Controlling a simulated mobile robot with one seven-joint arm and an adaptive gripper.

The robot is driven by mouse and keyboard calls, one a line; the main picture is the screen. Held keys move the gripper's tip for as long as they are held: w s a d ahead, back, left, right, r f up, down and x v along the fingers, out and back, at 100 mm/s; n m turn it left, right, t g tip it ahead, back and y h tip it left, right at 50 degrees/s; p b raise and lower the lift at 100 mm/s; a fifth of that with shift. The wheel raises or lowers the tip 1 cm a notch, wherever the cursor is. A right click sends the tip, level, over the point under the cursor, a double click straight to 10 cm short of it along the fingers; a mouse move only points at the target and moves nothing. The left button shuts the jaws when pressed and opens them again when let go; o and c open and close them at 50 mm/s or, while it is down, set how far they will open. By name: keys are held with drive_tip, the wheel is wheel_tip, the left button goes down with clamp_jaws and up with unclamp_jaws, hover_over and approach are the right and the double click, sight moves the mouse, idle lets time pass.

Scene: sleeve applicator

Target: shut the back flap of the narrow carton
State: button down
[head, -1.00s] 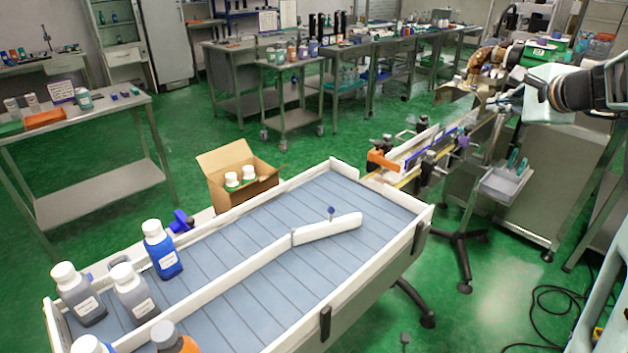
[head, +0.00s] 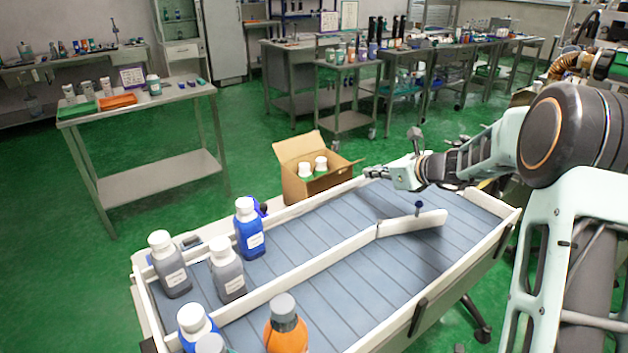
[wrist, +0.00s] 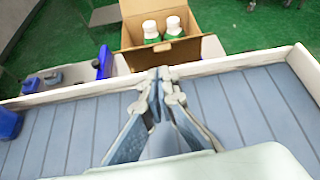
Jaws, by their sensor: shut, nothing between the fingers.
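One open brown carton (head: 306,187) stands beyond the far rail of the conveyor, with two white-capped bottles (head: 312,167) inside. In the head view a wide flap (head: 297,146) stands up and leans outward on its far side. A smaller flap sticks out at its right. My gripper (head: 369,173) is shut and empty, to the right of the carton, above the conveyor's far rail. In the wrist view my fingertips (wrist: 160,72) point at the carton's near side.
The conveyor (head: 330,245) has white side rails and a white angled guide (head: 412,224) with a dark knob. Several bottles, including a blue one (head: 249,232) and an orange one (head: 285,328), stand at its near left end. A steel table (head: 135,110) stands at the left.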

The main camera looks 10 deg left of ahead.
sight(339, 173)
drive_tip(key=a, duration=0.1)
drive_tip(key=a+f, duration=0.1)
drive_tip(key=a, duration=0.1)
drive_tip(key=shift+a+f+m, duration=0.2)
drive_tip(key=shift+f+m, duration=0.05)
drive_tip(key=shift+m, duration=0.05)
drive_tip(key=x, duration=0.9)
drive_tip(key=shift+a, duration=0.2)
drive_tip(key=shift+r+p, duration=0.25)
drive_tip(key=shift+p, duration=0.45)
drive_tip(key=shift+w+a+g+p, duration=0.1)
drive_tip(key=shift+g+p, duration=0.2)
drive_tip(key=shift+p, duration=0.55)
drive_tip(key=shift+r+p, duration=0.15)
drive_tip(key=shift+p, duration=0.8)
